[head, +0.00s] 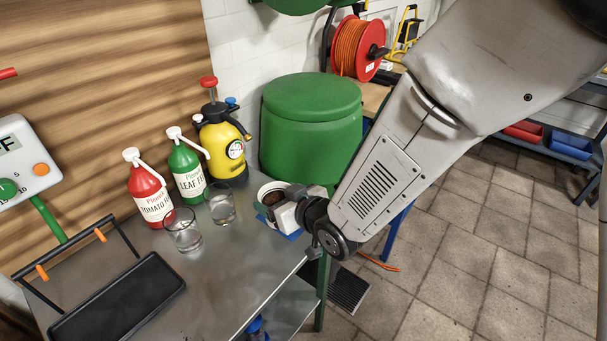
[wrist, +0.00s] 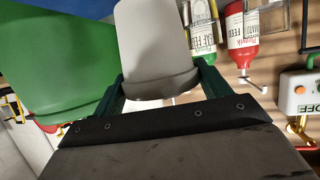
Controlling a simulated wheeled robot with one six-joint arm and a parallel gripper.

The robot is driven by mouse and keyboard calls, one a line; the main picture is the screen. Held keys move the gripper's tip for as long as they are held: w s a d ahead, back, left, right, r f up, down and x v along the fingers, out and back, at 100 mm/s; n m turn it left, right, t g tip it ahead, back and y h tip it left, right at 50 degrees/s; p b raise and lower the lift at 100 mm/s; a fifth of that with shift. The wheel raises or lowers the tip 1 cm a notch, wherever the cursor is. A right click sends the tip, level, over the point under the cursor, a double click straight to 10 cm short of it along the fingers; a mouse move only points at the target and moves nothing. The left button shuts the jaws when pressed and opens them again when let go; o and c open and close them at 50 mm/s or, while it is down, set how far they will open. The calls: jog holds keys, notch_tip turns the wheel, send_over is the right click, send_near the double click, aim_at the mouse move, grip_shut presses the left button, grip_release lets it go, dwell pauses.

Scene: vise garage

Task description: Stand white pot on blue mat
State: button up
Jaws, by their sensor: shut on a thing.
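The white pot (head: 267,187), with brown soil inside, is at the right end of the grey metal bench, beside the green drum. My gripper (head: 288,208) is shut on it and hides much of its near side. The blue mat (head: 294,236) shows as small blue edges below the pot and gripper, the rest hidden. I cannot tell whether the pot touches the mat or is just above it.
Two clear glasses (head: 221,205) (head: 183,232) stand left of the pot. Behind them are a red bottle (head: 150,190), a green bottle (head: 187,170) and a yellow sprayer (head: 222,145). The green drum (head: 309,125) stands close behind. A black tray (head: 118,300) lies at the front left.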

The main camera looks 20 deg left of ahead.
jog(key=w+f, duration=0.1)
jog(key=w, duration=0.1)
jog(key=w+f, duration=0.1)
jog(key=w, duration=0.1)
jog(key=w+f, duration=0.1)
jog(key=w, duration=0.1)
jog(key=shift+w+d+f, duration=0.25)
jog(key=shift+w, duration=0.1)
jog(key=shift+f, duration=0.3)
jog(key=shift+f, duration=0.15)
jog(key=o, duration=1.1)
